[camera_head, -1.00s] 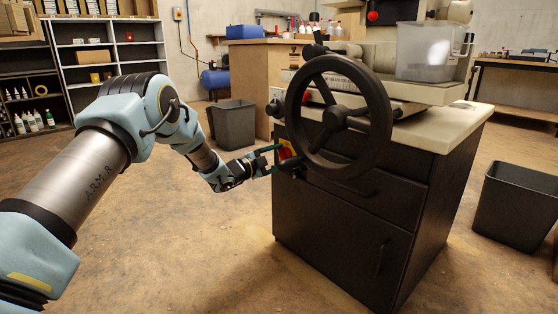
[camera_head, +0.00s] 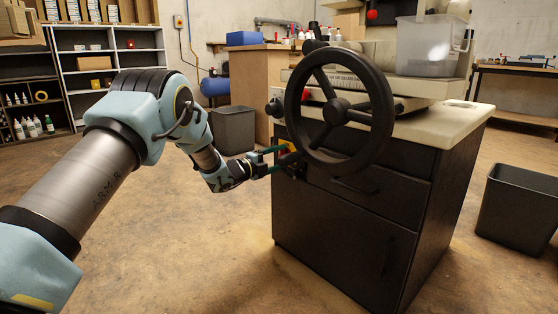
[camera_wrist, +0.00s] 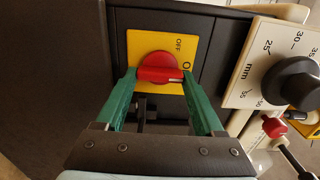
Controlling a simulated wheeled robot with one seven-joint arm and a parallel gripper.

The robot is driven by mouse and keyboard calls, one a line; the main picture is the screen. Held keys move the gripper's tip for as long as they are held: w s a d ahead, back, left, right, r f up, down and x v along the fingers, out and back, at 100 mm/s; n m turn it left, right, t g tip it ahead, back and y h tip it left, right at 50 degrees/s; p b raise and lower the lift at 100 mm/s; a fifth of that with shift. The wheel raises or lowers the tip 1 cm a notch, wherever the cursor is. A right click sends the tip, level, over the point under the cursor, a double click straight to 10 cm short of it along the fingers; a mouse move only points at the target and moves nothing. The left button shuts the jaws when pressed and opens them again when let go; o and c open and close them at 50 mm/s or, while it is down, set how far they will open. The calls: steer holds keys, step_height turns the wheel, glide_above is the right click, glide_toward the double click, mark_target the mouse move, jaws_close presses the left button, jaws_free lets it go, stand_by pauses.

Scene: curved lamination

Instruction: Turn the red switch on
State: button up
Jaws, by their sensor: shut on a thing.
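The red switch (camera_wrist: 160,66) is a round knob with a raised bar across it, on a yellow plate (camera_wrist: 140,42) on the dark cabinet front. In the wrist view the bar lies roughly level, with a pale mark near its right end. "OFF" is printed above right of the knob; another label at the right is partly hidden by a finger. My gripper (camera_wrist: 160,78) has its green fingers at the two ends of the bar, shut on it. In the head view my gripper (camera_head: 275,160) is at the cabinet's upper left, where the switch is mostly hidden.
A large black handwheel (camera_head: 338,108) stands close to the right of my gripper. In the wrist view a dial plate with a black knob (camera_wrist: 290,82) and a smaller red knob (camera_wrist: 274,127) are at the right. A dark bin (camera_head: 234,130) stands behind; open floor lies left.

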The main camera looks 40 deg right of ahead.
steer(key=shift+f, duration=0.1)
stand_by(0.3)
steer(key=o, duration=1.4)
steer(key=a+p, duration=0.1)
steer(key=a, duration=0.2)
steer(key=a+p, duration=0.1)
steer(key=a, duration=0.3)
steer(key=a+p, duration=0.2)
steer(key=a, duration=0.2)
steer(key=shift+w, duration=0.3)
